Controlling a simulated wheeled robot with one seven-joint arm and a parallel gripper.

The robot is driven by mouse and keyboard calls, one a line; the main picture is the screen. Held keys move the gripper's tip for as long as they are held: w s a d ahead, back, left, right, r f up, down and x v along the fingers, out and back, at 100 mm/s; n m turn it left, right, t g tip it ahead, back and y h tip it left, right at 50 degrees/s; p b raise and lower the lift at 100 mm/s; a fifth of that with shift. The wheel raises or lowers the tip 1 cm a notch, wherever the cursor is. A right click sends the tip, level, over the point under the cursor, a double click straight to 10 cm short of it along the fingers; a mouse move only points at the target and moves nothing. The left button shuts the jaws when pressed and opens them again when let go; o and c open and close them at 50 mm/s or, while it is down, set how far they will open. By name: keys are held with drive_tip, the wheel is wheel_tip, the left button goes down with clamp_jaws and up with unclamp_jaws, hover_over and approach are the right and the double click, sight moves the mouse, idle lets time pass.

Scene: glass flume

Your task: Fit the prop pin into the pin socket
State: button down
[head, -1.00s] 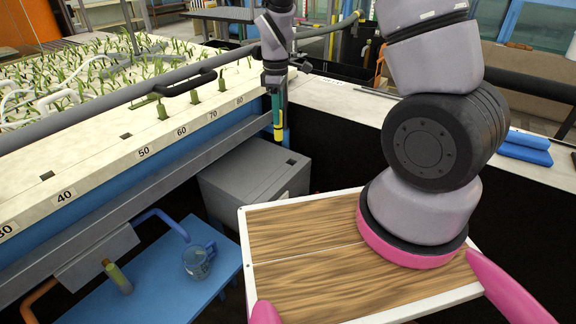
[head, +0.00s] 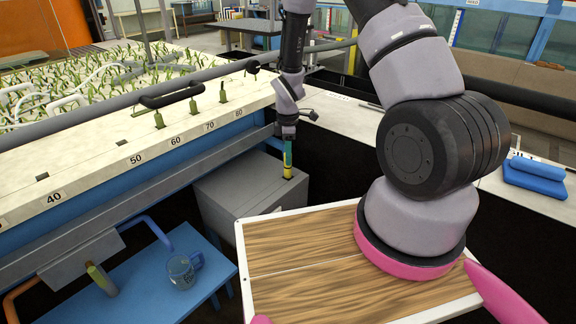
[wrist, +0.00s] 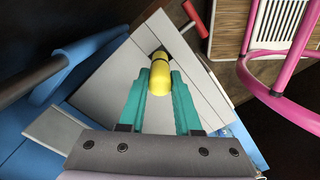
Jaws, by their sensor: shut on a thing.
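The prop pin (wrist: 160,76) is a yellow rounded cylinder. My gripper (wrist: 161,82), with teal fingers, is shut on it, and it also shows in the head view (head: 288,152). In the head view the yellow end of the pin (head: 288,172) points down at the top of the grey box. The pin socket (wrist: 161,50) is a small dark opening in that box top, right at the pin's far end in the wrist view. The pin covers part of the opening. I cannot tell whether its tip is inside or just above it.
The grey box (head: 240,194) stands beside the flume's numbered pale rim (head: 130,150). A blue table (head: 150,285) with a glass mug (head: 181,270) is at lower left. A red handle (wrist: 192,14) shows near the box in the wrist view. A blue folded thing (head: 536,178) lies at right.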

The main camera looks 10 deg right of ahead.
drive_tip(key=shift+f, duration=1.85)
drive_tip(key=shift+f, duration=0.1)
drive_tip(key=c, duration=0.6)
unclamp_jaws()
wheel_tip(320, 180, up, 13)
drive_tip(key=shift+f, duration=0.15)
drive_tip(key=s+d+r+m+t, duration=0.1)
drive_tip(key=s+r+m, duration=0.15)
drive_tip(key=r, duration=0.45)
drive_tip(key=s+d+r+m+t+y, duration=0.1)
drive_tip(key=r+m, duration=0.2)
drive_tip(key=r, duration=0.4)
drive_tip(key=s+d+r+m+t, duration=0.1)
drive_tip(key=d+r+m, duration=0.15)
drive_tip(key=r, duration=0.55)
drive_tip(key=s+d+r+m+t+y, duration=0.1)
drive_tip(key=s+r+m+t, duration=0.3)
drive_tip(key=s+r+m, duration=0.8)
drive_tip(key=s+r, duration=0.2)
drive_tip(key=s, duration=0.4)
drive_tip(key=shift+r, duration=0.15)
